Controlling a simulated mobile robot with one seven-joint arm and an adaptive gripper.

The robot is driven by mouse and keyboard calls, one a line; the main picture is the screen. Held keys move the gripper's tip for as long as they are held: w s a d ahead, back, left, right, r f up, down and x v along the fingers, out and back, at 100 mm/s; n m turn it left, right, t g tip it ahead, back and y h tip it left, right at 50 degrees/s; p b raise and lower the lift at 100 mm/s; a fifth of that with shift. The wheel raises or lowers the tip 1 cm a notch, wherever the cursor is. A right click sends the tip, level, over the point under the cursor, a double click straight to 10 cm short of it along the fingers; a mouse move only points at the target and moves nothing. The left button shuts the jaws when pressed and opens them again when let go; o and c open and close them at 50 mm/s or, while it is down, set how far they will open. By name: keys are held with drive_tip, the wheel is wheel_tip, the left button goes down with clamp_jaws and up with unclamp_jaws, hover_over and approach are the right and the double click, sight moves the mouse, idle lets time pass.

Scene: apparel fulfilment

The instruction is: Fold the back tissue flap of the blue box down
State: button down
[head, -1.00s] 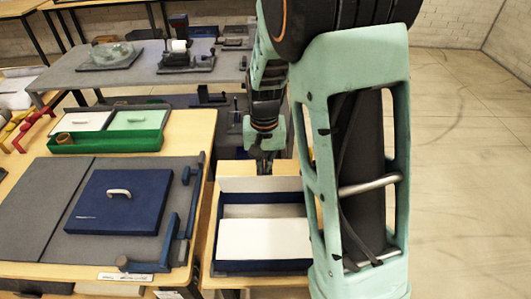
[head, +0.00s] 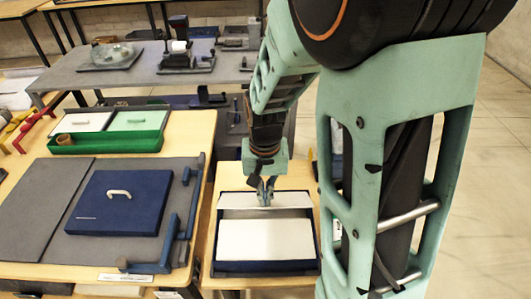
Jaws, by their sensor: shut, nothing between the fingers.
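The blue box (head: 265,266) sits on a small wooden table to the right of the main table. A white tissue flap (head: 268,240) lies flat over the front part of its opening. The back tissue flap (head: 236,200) is a pale band at the box's rear, tilted forward over the opening. A narrow grey strip shows between the two flaps. My gripper (head: 265,198) is shut and points down at the middle of the back flap. It appears to touch the flap, and its fingertips overlap it in view.
A blue lid with a white handle (head: 125,200) lies on a grey mat at the left. A blue bracket (head: 170,245) stands between the lid and the box. A green tray (head: 110,143) sits farther back. My arm covers the area right of the box.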

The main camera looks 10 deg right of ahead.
drive_tip(key=shift+f+b, duration=2.65)
drive_tip(key=shift+f, duration=0.65)
drive_tip(key=shift+r, duration=0.1)
wheel_tip(320, 180, up, 8)
drive_tip(key=p, duration=0.7)
